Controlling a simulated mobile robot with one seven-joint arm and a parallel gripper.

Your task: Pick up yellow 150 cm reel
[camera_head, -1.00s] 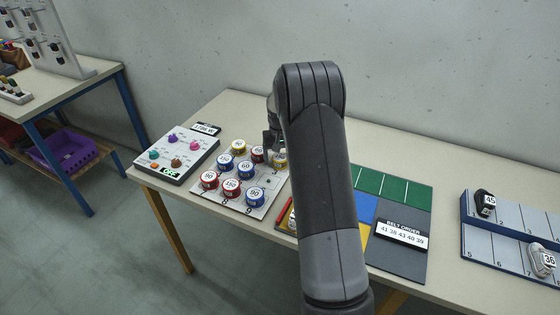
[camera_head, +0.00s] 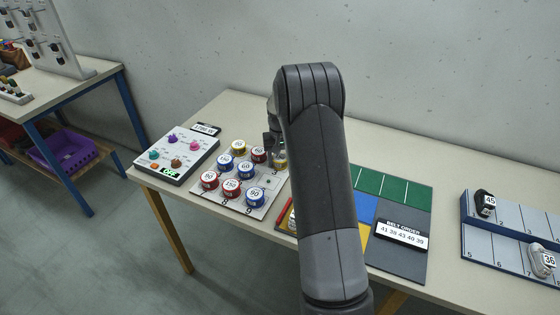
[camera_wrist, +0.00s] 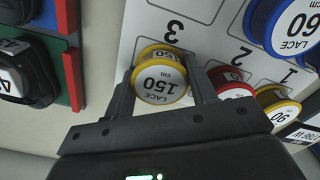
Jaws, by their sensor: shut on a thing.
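The yellow reel (camera_wrist: 160,82), marked "LACE 150 cm", sits between the two fingers of my gripper (camera_wrist: 163,92) in the wrist view. The fingers are shut on its sides, over the board's spot marked 3. In the head view the yellow reel (camera_head: 280,158) shows only in part beside my arm, at the far right corner of the white reel board (camera_head: 268,207). My arm hides much of the gripper there. I cannot tell whether the reel is touching the board.
A red reel (camera_wrist: 230,82) stands close beside one finger, with another yellow reel (camera_wrist: 276,104) beyond it. Blue reels (camera_head: 255,196) and more red ones stand on the board. A knob panel (camera_head: 178,155) is to the left. A coloured mat (camera_head: 400,255) lies to the right.

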